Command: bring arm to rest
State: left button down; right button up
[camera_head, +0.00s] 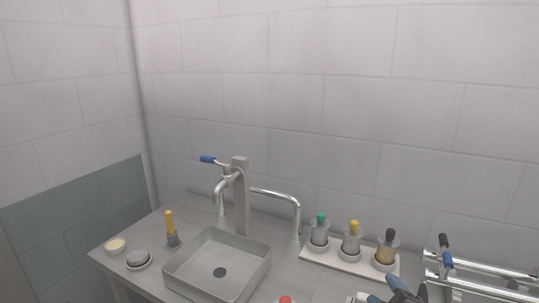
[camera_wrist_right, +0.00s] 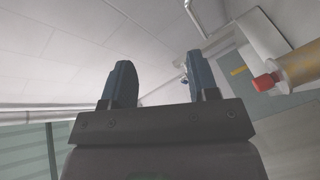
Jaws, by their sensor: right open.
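My right gripper (camera_wrist_right: 158,88) shows in the right wrist view with its two dark blue fingers apart and nothing between them. In the head view the right gripper (camera_head: 385,292) is at the bottom edge, right of centre, in front of the white tray and largely cut off by the frame. My left gripper is not in the head view.
A counter holds a square grey sink (camera_head: 262,262), a tap post (camera_head: 241,195) with a blue lever, and a white tray (camera_head: 345,265) with several capped bottles. A yellow-handled brush (camera_head: 169,222) and small dishes (camera_head: 138,262) stand left. Metal pipes (camera_head: 485,268) run at right.

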jog(key=s+d+f+m+g, duration=0.2)
jog(key=s+f+m+g, duration=0.45)
jog(key=s, duration=0.55)
jog(key=s+d+f+m+g, duration=0.3)
jog(key=s+f+m+g, duration=0.4)
jog(key=s, duration=0.6)
jog(key=w+f+t+b, duration=0.2)
jog(key=f+b, duration=0.1)
jog(key=f, duration=0.4)
jog(key=w+f+n+t+b, duration=0.1)
jog(key=w+f+t+b, duration=0.1)
jog(key=f, duration=0.5)
jog(key=w+f+n+t+b, duration=0.1)
jog(key=w+f+t+b, duration=0.1)
jog(key=f+b, duration=0.3)
notch_tip(320, 180, down, 2)
jog(key=shift+w+a+f+t, duration=0.2)
jog(key=shift+w+a+t, duration=0.15)
jog(key=shift+t, duration=0.5)
